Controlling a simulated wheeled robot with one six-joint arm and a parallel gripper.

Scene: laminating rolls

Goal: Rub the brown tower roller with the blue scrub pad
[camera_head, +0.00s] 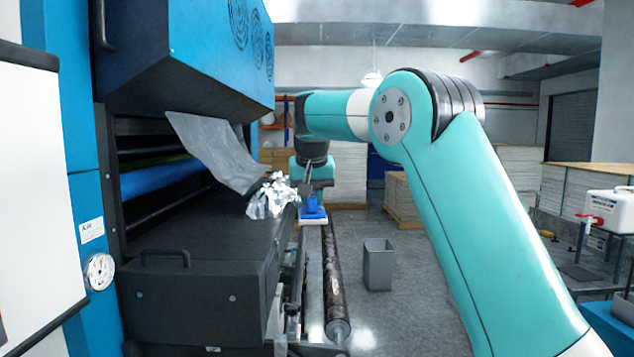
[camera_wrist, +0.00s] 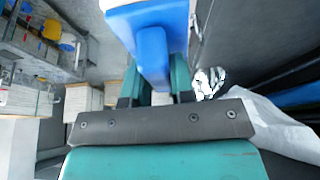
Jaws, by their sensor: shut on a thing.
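The blue scrub pad (camera_head: 313,207) has a blue grip and a pale underside; it also shows in the wrist view (camera_wrist: 152,45). My gripper (camera_head: 309,192) is shut on the pad's blue grip, with a finger on each side in the wrist view (camera_wrist: 156,80). The brown tower roller (camera_head: 333,285) is long, dark and mottled, and runs toward the camera along the machine's right side. The pad is at the far end of the roller in the picture, slightly to its left. I cannot tell whether the pad touches it. The wrist view does not clearly show the roller.
A blue and black laminating machine (camera_head: 200,270) fills the left, with loose grey film (camera_head: 215,150) and crumpled foil (camera_head: 271,197) close to my gripper. A pale metal roller (camera_head: 312,275) runs beside the brown one. A grey bin (camera_head: 378,265) stands on the open floor to the right.

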